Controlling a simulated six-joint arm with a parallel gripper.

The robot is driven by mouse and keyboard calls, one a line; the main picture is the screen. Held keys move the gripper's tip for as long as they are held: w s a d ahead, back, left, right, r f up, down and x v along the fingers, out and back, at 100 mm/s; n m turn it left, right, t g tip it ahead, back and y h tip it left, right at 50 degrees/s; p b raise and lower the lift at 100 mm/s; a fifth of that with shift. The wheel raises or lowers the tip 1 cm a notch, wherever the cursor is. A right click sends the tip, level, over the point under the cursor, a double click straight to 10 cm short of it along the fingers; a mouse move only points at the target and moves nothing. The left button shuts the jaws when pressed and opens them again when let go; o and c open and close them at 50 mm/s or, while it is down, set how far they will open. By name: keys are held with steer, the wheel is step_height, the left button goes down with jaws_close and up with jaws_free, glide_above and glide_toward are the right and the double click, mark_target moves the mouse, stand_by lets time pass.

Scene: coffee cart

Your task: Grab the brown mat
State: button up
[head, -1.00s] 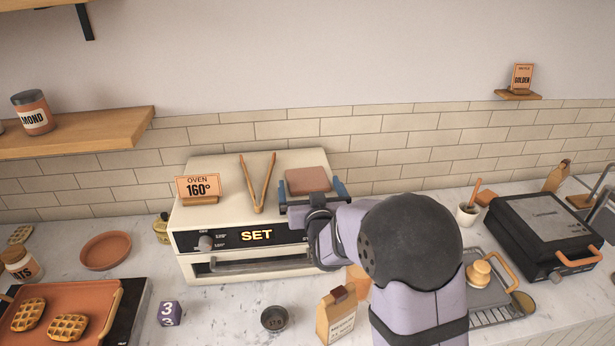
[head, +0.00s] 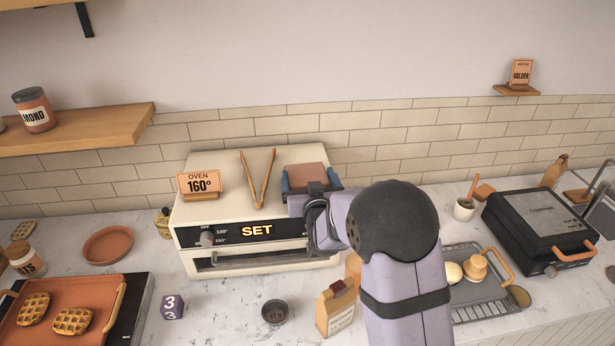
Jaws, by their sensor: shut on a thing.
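The brown mat (head: 304,176) lies on the right part of the top of the white oven (head: 225,212). It is a small reddish-brown square. My gripper (head: 313,183) is over the oven's top right, with a blue finger on each side of the mat. The jaws are shut on the mat. My wrist hides the mat's near edge, so I cannot tell whether it touches the oven top.
A paper bag (head: 337,308), a small dark cup (head: 274,312) and a tray rack (head: 480,290) are in front. A black grill (head: 540,230) is at right.

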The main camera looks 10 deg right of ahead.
mark_target(309, 178)
steer(key=shift+r, duration=0.1)
step_height(309, 178, up, 10)
steer(key=b, duration=0.2)
steer(key=shift+b, duration=0.4)
